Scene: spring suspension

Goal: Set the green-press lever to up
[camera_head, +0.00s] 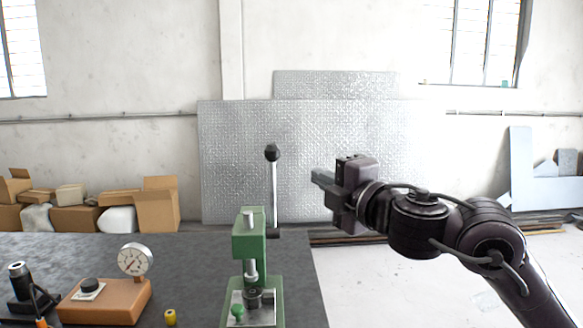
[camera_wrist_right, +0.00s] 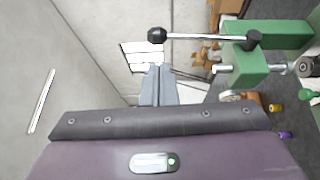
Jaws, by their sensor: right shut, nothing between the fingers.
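The green press (camera_head: 250,245) stands on the dark table. Its lever (camera_head: 274,190) is a metal rod with a black knob (camera_head: 271,152), standing nearly upright with the knob at the top. My right gripper (camera_head: 318,178) is to the right of the lever, at about the middle of the rod's height, shut and empty, and apart from it in the picture. In the right wrist view, the gripper fingers (camera_wrist_right: 158,84) are together. The lever (camera_wrist_right: 200,37) and green press (camera_wrist_right: 248,62) show beyond them on the right. My left gripper is not in view.
A dial gauge (camera_head: 135,260) on a brown base (camera_head: 108,300) stands left of the press. A yellow part (camera_head: 170,317) lies between them. A black device (camera_head: 20,285) is at the far left. Cardboard boxes (camera_head: 155,205) are behind the table. The space right of the table is open.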

